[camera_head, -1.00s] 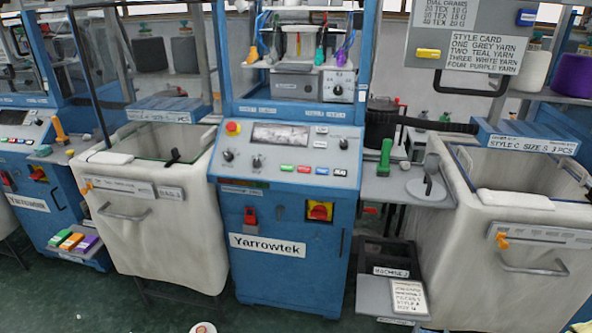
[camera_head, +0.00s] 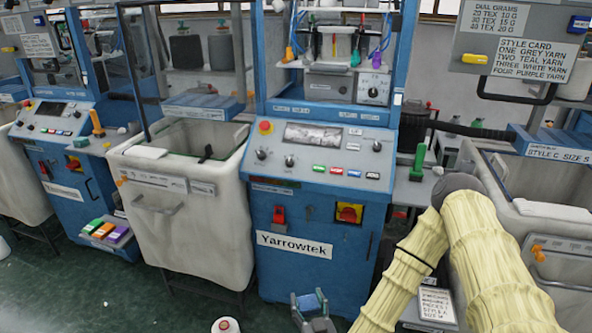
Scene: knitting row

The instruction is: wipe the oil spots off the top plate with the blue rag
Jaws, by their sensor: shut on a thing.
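My gripper (camera_head: 313,312) shows at the bottom middle of the head view, low in front of the blue Yarrowtek machine (camera_head: 330,262). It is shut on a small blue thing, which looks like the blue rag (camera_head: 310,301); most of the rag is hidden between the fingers. My arm in its cream sleeve reaches down from the right. I cannot tell for sure which surface is the top plate. No oil spots can be made out at this distance.
Fabric bins stand left (camera_head: 185,215) and right (camera_head: 560,265) of the machine. A grey side shelf with a green-handled tool (camera_head: 417,163) is partly behind my arm. A white bottle-like thing (camera_head: 226,325) stands near my gripper. Green floor (camera_head: 120,285) is open at left.

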